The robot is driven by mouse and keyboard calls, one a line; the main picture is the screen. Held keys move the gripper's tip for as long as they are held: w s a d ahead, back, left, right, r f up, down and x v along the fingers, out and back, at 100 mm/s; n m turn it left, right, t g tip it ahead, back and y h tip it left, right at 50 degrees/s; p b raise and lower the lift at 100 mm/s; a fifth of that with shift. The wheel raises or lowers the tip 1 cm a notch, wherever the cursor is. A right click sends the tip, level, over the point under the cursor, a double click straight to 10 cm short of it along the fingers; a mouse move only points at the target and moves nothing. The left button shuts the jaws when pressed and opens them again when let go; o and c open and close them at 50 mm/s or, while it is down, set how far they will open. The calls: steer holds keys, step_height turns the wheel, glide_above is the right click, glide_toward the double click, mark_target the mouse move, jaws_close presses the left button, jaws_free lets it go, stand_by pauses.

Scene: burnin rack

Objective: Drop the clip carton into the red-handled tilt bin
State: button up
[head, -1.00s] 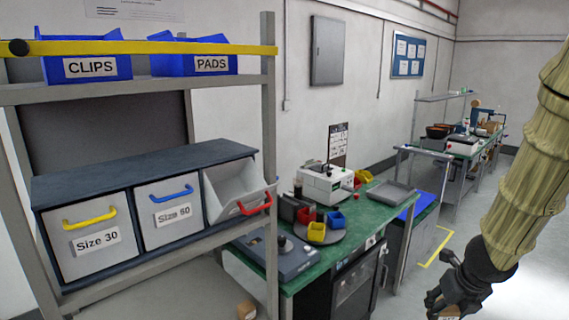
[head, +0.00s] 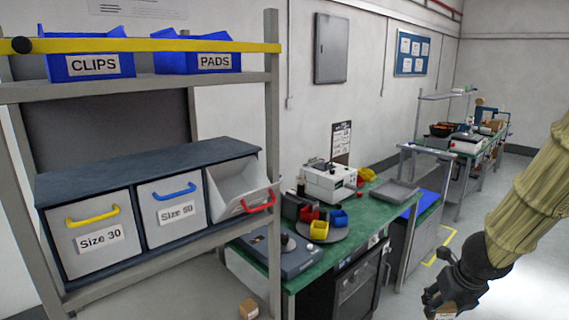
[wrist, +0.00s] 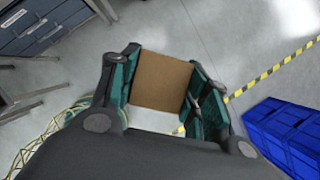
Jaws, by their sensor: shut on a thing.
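My gripper (head: 440,306) is at the lower right in the head view, low and well to the right of the rack. It is shut on a small brown carton (wrist: 161,82), which shows between the two fingers in the wrist view. In the head view only a sliver of that carton shows at the bottom edge. The red-handled tilt bin (head: 240,188) is the right one of three bins on the rack's middle shelf. It is tilted open towards the front, and the part of its inside that shows looks empty.
The yellow-handled bin (head: 92,238) and blue-handled bin (head: 172,208) are closed. Blue CLIPS (head: 92,66) and PADS (head: 212,62) boxes stand above. Another small carton (head: 249,309) lies on the floor by the rack post. A green bench (head: 370,222) stands behind. Blue crates (wrist: 285,135) are on the floor.

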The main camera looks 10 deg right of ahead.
steer(key=shift+w+a, duration=0.2)
steer(key=w+a+r+n+y+p, duration=0.1)
steer(key=w+a+r+n, duration=0.15)
steer(key=w+a, duration=0.4)
steer(key=w+a+r+n+p, duration=0.1)
steer(key=w+a+r, duration=0.3)
steer(key=a, duration=0.5)
steer(key=w+a+r+n+y+p, duration=0.1)
steer(key=w+a+r+n, duration=0.1)
steer(key=w+a+r, duration=0.4)
steer(key=s+a+r+n+y+p, duration=0.1)
steer(key=a+r+n, duration=0.1)
steer(key=a+r, duration=0.6)
steer(key=s+a+r+n+y+p, duration=0.1)
steer(key=a+r+n, duration=0.1)
steer(key=a+r, duration=0.65)
steer(key=w+a+r+p, duration=0.1)
steer(key=w+a, duration=0.3)
steer(key=w, duration=0.5)
steer(key=shift+w+r+g, duration=0.35)
steer(key=shift+r+g, duration=0.05)
steer(key=shift+r, duration=0.2)
